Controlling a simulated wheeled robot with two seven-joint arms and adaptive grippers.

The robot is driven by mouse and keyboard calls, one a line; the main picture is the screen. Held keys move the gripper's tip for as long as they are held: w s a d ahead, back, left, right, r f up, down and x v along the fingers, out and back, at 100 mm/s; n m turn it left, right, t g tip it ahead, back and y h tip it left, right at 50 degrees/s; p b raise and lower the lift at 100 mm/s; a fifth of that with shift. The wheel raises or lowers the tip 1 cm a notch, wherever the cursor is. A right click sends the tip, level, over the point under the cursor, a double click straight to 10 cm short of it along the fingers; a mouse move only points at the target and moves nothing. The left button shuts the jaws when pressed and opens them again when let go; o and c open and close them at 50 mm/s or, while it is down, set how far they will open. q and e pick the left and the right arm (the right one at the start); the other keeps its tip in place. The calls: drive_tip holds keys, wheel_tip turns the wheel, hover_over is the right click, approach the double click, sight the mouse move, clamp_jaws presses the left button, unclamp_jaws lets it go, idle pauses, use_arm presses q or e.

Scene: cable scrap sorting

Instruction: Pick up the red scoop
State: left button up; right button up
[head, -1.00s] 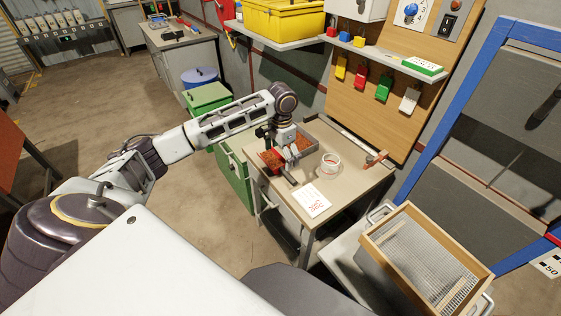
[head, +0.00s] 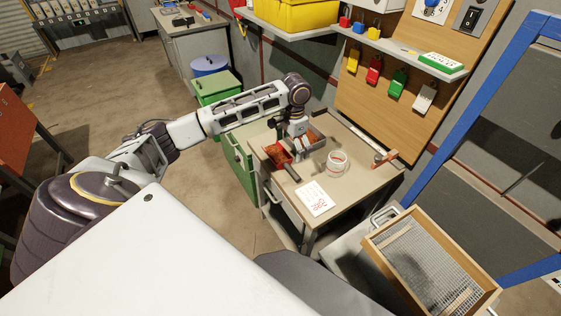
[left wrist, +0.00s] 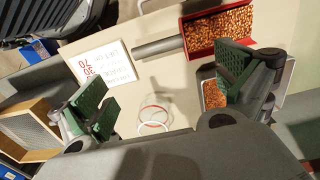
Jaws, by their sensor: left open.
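The red scoop (head: 279,154) lies on the small beige table, filled with copper-coloured granules. Its grey handle (head: 292,173) points towards the table's front. In the left wrist view the scoop (left wrist: 188,33) is at the top, handle to the left. My left gripper (head: 299,147) is above the table, just right of the scoop and over a grey tray. In the left wrist view its green-padded fingers (left wrist: 168,92) are wide apart with nothing between them; the handle lies beyond, clear of both fingers. My right gripper is not in view.
A grey tray (head: 320,146) of granules stands behind the scoop. A clear round container (head: 338,163) stands to the right, and a printed card (head: 314,198) lies in front. A wood-framed mesh sieve (head: 428,262) is at lower right. A shelf (head: 400,48) overhangs the back.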

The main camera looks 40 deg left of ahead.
use_arm(q)
hover_over(292, 169)
wheel_tip(292, 169, down, 6)
drive_tip(key=shift+s+a+f, duration=0.1)
drive_tip(key=shift+f, duration=0.75)
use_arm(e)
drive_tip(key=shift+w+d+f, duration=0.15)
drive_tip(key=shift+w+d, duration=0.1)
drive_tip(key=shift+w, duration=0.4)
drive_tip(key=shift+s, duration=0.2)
use_arm(q)
drive_tip(key=shift+s+f+b, duration=0.1)
drive_tip(key=shift+f+b, duration=0.25)
drive_tip(key=shift+f, duration=2.25)
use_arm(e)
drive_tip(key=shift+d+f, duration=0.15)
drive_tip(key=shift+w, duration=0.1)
use_arm(q)
drive_tip(key=c, duration=1.1)
drive_tip(key=shift+r, duration=0.2)
drive_tip(key=shift+r+p, duration=0.3)
drive_tip(key=shift+r, duration=4.6)
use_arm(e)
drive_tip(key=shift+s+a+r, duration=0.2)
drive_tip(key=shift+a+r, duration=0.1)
